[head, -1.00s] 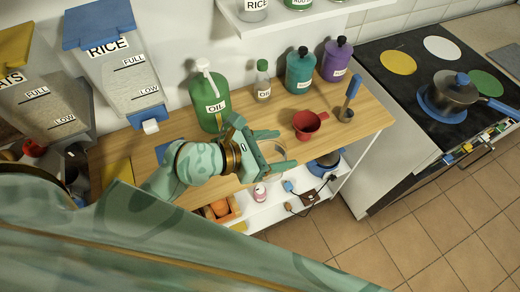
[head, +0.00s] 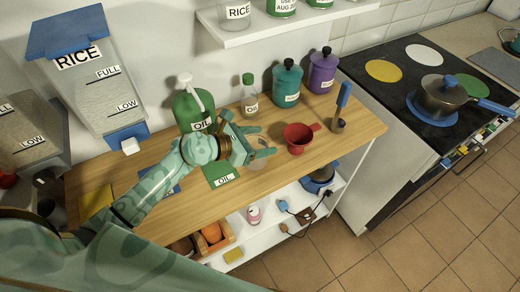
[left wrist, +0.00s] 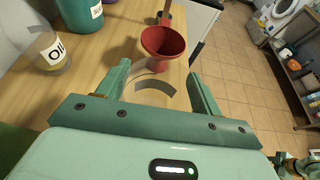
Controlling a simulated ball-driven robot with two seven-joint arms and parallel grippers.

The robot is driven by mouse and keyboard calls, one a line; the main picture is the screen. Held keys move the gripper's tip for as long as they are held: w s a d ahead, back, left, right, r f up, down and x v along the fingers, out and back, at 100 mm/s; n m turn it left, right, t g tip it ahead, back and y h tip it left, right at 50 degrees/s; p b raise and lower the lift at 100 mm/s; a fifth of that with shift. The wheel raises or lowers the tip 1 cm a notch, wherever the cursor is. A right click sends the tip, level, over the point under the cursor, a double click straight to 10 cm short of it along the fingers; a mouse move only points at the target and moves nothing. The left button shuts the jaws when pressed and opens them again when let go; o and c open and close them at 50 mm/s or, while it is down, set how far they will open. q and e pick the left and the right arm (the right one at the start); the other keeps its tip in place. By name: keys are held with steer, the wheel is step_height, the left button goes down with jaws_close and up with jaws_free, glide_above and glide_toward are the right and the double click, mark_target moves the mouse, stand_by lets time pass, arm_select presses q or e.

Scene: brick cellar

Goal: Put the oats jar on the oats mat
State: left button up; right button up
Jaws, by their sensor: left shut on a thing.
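My left gripper (head: 262,141) is shut on a clear round glass vessel (left wrist: 152,92) above the wooden worktop. No label shows on it, so I cannot confirm that it is the oats jar. In the left wrist view the gripper's fingers (left wrist: 158,85) stand on either side of it. A yellow mat (head: 97,203) lies at the worktop's left end; no writing on it is readable. A blue mat, partly behind my arm, and a green mat labelled OIL (head: 222,175) lie to its right. My right gripper cannot be made out clearly; green parts show at the wrist view's lower right.
A green OIL pump bottle (head: 194,111), a small clear bottle (head: 249,97), teal and purple canisters and a red funnel (head: 298,138) stand near my left gripper. A RICE dispenser (head: 93,82) hangs at left. The worktop's front left strip is bare.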

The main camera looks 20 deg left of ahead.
mark_target(259, 148)
arm_select(q)
steer(key=shift+f+b, duration=0.3)
steer(key=shift+f, duration=1.2)
steer(key=shift+f, duration=0.1)
steer(key=o, duration=1.1)
steer(key=shift+c, duration=0.2)
